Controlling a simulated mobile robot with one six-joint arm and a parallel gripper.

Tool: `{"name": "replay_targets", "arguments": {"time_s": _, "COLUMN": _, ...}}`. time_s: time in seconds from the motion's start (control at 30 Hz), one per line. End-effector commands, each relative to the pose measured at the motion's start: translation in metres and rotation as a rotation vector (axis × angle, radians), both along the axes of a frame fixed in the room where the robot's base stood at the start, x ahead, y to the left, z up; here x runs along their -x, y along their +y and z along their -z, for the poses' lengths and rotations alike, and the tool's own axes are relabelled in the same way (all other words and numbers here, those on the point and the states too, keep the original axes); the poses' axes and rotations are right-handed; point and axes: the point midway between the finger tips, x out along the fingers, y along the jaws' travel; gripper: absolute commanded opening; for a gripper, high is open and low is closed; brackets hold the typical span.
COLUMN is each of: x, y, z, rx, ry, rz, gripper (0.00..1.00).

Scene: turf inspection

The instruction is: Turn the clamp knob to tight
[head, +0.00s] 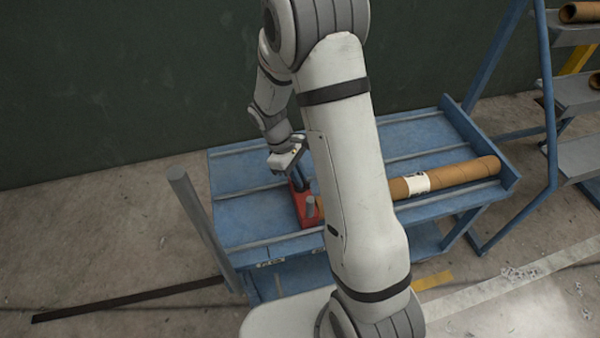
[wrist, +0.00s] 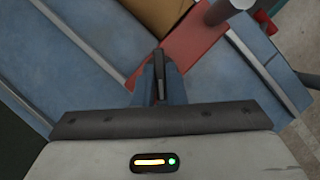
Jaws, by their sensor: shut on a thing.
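The red clamp (head: 303,215) sits on the blue bench, partly behind my arm in the head view. It also shows in the wrist view (wrist: 195,40) as a red plate with a grey upright post (wrist: 216,12). The clamp knob (wrist: 159,61) shows in the wrist view as a narrow dark bar. My gripper (wrist: 159,78) is shut on the knob, one blue finger on each side. In the head view my gripper (head: 302,185) points down at the clamp's far end. The knob cannot be made out there, and its tightness cannot be told.
A brown cardboard tube (head: 455,177) with a white label lies along the right of the blue bench (head: 240,232); its left part is behind my arm. A grey post (head: 197,222) stands at the bench's left front. Blue-framed shelving (head: 549,110) stands at the right.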

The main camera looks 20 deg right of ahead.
Motion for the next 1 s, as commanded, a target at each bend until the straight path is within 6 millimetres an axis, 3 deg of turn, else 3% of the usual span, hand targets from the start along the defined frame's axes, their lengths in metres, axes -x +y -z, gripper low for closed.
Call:
{"name": "replay_targets", "arguments": {"time_s": 0.5, "x": 0.0019, "y": 0.0021, "z": -0.0010, "rx": 0.000, "ry": -0.003, "rz": -0.476, "gripper": 0.00}}
{"name": "replay_targets", "arguments": {"time_s": 1.0, "x": 0.0033, "y": 0.0020, "z": -0.0006, "rx": -0.001, "ry": -0.003, "rz": -0.727, "gripper": 0.00}}
